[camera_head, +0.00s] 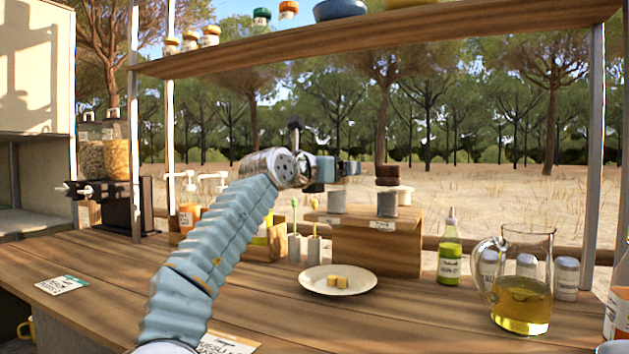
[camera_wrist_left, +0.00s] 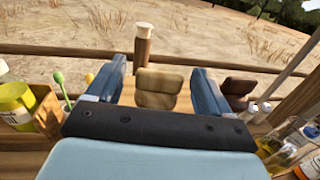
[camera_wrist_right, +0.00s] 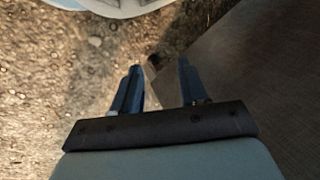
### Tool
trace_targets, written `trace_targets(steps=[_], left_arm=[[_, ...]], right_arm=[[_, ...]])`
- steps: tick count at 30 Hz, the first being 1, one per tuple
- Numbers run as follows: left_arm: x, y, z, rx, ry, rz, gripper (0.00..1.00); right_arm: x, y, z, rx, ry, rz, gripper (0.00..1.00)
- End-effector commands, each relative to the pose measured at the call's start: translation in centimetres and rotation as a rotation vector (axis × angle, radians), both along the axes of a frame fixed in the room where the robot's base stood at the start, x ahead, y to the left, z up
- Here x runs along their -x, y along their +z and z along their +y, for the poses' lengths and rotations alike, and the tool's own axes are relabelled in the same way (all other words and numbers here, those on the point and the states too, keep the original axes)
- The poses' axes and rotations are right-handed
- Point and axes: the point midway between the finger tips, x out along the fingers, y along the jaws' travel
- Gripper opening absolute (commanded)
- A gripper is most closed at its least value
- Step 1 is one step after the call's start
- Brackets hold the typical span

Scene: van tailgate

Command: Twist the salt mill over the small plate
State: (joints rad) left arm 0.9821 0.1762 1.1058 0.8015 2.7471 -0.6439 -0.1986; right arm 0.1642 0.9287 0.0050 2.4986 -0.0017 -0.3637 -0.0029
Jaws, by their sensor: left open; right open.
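A small white plate (camera_head: 313,283) with yellow cubes on it lies on the wooden counter. Behind it, two mills stand on a wooden box (camera_head: 350,246). One mill (camera_head: 337,201) has its top hidden by my left gripper in the head view; its light wooden top (camera_wrist_left: 157,88) shows in the left wrist view. The other mill (camera_head: 387,204) has a dark brown top. I cannot read which holds salt. My left gripper (camera_head: 348,168) is open, with the light top between its fingers in the left wrist view; contact is unclear. My right gripper (camera_wrist_right: 157,88) is open and empty above the ground.
A glass jug (camera_head: 522,305) of yellow liquid, a green bottle (camera_head: 450,256) and several grey-topped shakers stand to the right. Spoons stand in small holders left of the box. A shelf (camera_head: 400,40) runs overhead. The counter's front left is mostly clear, with a card (camera_head: 62,285).

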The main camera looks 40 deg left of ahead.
Motion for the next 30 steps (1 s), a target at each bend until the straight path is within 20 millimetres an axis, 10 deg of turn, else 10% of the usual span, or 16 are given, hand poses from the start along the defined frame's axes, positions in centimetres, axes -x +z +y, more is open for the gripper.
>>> trace_targets(steps=[15,30], left_arm=[[10.1,-0.3,-1.4,0.001,0.0,-0.003,0.81],[10.8,-0.1,-1.4,0.001,0.001,0.001,0.81]], right_arm=[[-0.1,-7.6,-0.2,-0.003,-0.005,0.004,0.43],[-0.1,-7.6,-0.1,-0.004,-0.003,0.006,0.43]])
